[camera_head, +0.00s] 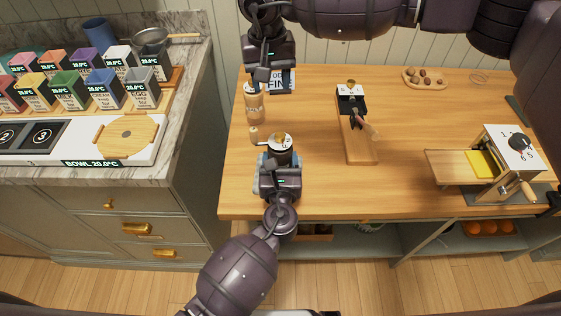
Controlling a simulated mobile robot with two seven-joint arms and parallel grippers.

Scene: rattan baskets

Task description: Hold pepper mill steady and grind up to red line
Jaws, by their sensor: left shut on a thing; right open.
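The pepper mill (280,145) stands near the left front of the wooden table, with a dark top, a white lettered cap and a brass centre. Its crank reaches left to a pale wooden knob (254,135). My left gripper (280,166) comes from the front and is shut on the mill's body, hiding much of it. My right gripper (270,84) is open, behind the mill and apart from the crank, near a tan jar (254,106). A card (283,78) with the word "FINE" is partly hidden behind the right gripper. I cannot make out a red line.
A wooden board with a black-topped grinder (352,104) lies mid-table. A cranked box machine (510,150) stands at the right, and a small tray of brown pieces (425,78) at the back. A counter with colored boxes (70,90) is at left. Table between them is clear.

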